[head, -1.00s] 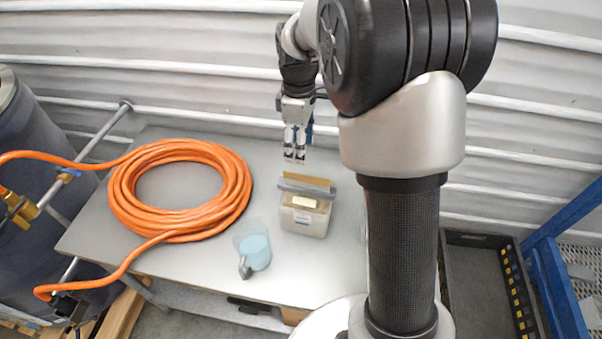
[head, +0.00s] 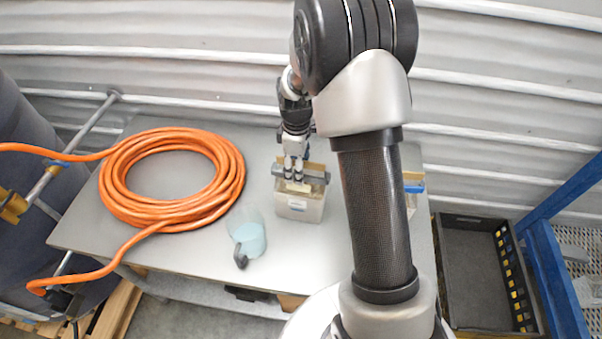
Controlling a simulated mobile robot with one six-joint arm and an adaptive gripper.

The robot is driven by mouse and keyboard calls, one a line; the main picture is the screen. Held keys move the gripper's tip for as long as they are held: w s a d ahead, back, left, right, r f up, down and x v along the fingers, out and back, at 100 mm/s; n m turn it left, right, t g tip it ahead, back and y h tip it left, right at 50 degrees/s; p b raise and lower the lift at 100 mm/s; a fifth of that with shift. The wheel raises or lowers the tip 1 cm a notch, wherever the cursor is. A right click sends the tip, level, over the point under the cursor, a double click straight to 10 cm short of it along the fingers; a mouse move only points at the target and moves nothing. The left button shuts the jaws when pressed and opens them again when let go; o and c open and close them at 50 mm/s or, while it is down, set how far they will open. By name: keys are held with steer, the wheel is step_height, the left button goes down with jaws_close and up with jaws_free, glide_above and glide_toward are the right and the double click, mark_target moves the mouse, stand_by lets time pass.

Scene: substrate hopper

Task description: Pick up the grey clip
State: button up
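The grey clip (head: 315,175) is a long bar lying across the top of a small pale container (head: 300,207), which looks like a bag or box with a brownish flap behind the bar. It stands upright on the grey table. My gripper (head: 293,174) points down, with its fingertips at the left-middle part of the clip, at or just over it. The fingers hide part of the bar. Two finger parts show side by side, but whether they are closed on the clip or touch it is too small to tell.
A coiled orange hose (head: 225,205) fills the table's left side. A blue-topped container (head: 411,200) is partly hidden behind my arm. A dark crate (head: 447,290) sits right of the table.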

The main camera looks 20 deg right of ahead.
steer(key=shift+a+f, duration=0.1)
steer(key=shift+f, duration=0.2)
steer(key=shift+c, duration=0.2)
steer(key=c, duration=1.1)
steer(key=shift+o, duration=0.2)
step_height(320, 180, up, 27)
steer(key=p, duration=0.8)
steer(key=shift+f, duration=0.1)
